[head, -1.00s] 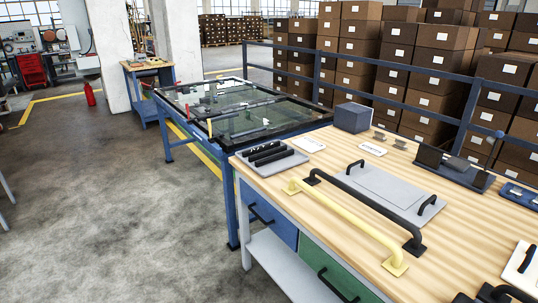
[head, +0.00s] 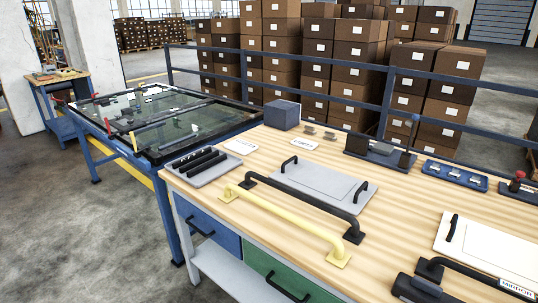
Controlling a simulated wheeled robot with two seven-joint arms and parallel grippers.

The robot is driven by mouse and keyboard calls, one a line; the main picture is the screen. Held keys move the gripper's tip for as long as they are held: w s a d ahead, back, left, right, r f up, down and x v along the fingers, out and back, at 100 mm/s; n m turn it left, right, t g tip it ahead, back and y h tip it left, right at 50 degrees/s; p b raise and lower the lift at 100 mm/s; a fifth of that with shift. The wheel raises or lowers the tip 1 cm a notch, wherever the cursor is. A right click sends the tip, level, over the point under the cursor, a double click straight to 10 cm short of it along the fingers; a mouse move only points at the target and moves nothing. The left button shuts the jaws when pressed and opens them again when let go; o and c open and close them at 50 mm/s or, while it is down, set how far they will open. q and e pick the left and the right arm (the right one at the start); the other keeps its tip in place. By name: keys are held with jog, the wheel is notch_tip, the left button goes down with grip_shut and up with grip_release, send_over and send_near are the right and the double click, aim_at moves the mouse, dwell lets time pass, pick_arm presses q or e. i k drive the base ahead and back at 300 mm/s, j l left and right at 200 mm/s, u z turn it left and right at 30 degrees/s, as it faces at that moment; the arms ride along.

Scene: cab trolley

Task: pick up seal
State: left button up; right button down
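Several black rod-shaped pieces (head: 203,161) lie side by side in a shallow grey tray (head: 208,177) at the left end of the wooden workbench (head: 285,210). They may be the seals, but I cannot tell for certain. Neither of my grippers is in view.
A yellow grab handle (head: 290,222), a black handle (head: 305,205) and a grey panel with handles (head: 322,182) lie on the bench. A dark blue-grey box (head: 282,114) stands at its back. A glazed frame (head: 165,120) rests on the blue stand behind. Open floor is at left.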

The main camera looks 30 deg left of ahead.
aim_at(204, 159)
jog(key=i+j+z, duration=0.1)
jog(key=j+z, duration=0.25)
jog(key=j, duration=0.35)
jog(key=j+z, duration=0.35)
jog(key=j, duration=0.3)
jog(key=j+z, duration=0.4)
jog(key=j, duration=0.3)
jog(key=k+j+z, duration=0.35)
jog(key=j, duration=0.25)
jog(key=i+j, duration=0.05)
jog(key=i, duration=0.05)
